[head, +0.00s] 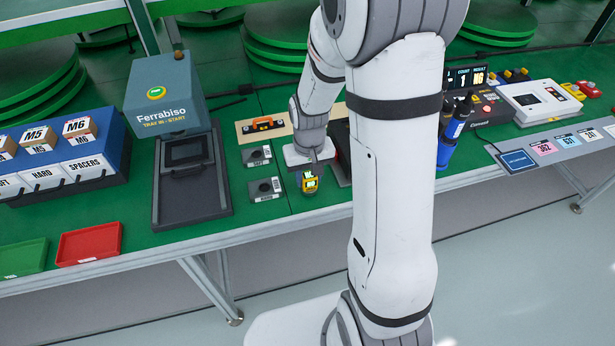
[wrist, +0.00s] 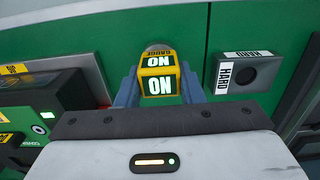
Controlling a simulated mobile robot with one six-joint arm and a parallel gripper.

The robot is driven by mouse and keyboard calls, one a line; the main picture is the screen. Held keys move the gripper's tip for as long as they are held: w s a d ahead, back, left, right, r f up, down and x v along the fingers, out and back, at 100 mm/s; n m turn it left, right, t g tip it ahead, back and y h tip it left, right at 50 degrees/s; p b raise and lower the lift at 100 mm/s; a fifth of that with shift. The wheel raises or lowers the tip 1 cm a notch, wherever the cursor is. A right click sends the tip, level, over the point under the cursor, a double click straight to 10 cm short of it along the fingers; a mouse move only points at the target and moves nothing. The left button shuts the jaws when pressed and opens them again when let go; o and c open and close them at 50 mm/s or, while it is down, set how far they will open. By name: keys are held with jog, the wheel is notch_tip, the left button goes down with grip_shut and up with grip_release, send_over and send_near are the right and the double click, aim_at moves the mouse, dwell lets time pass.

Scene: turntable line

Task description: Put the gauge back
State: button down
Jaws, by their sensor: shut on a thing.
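The gauge (wrist: 158,75) is a yellow block with dark and light "NO" panels and a grey end, seen close up in the wrist view. My gripper (wrist: 160,92) is shut on it, with one blue-grey finger on each side. In the head view the gauge (head: 310,185) hangs below my gripper (head: 309,174), over the green bench near its front edge. I cannot tell whether it touches the bench.
Two grey plates with dark round recesses lie just left of the gauge, one plate (head: 265,189) nearer the front; a HARD-labelled plate (wrist: 245,74) shows in the wrist view. A wooden board (head: 263,128) with an orange-handled tool lies behind. A black tray (head: 190,203) is left.

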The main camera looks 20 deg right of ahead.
aim_at(309, 174)
jog(key=shift+f, duration=0.2)
jog(key=shift+f, duration=0.15)
jog(key=c, duration=1)
grip_release()
jog(key=shift+o, duration=0.2)
notch_tip(309, 174, up, 12)
jog(key=p, duration=0.1)
jog(key=s+r+t, duration=0.1)
jog(key=s+r, duration=0.2)
jog(key=s, duration=0.4)
jog(key=s+r+t, duration=0.1)
jog(key=s+r, duration=0.3)
jog(key=s, duration=0.3)
jog(key=shift+s, duration=0.15)
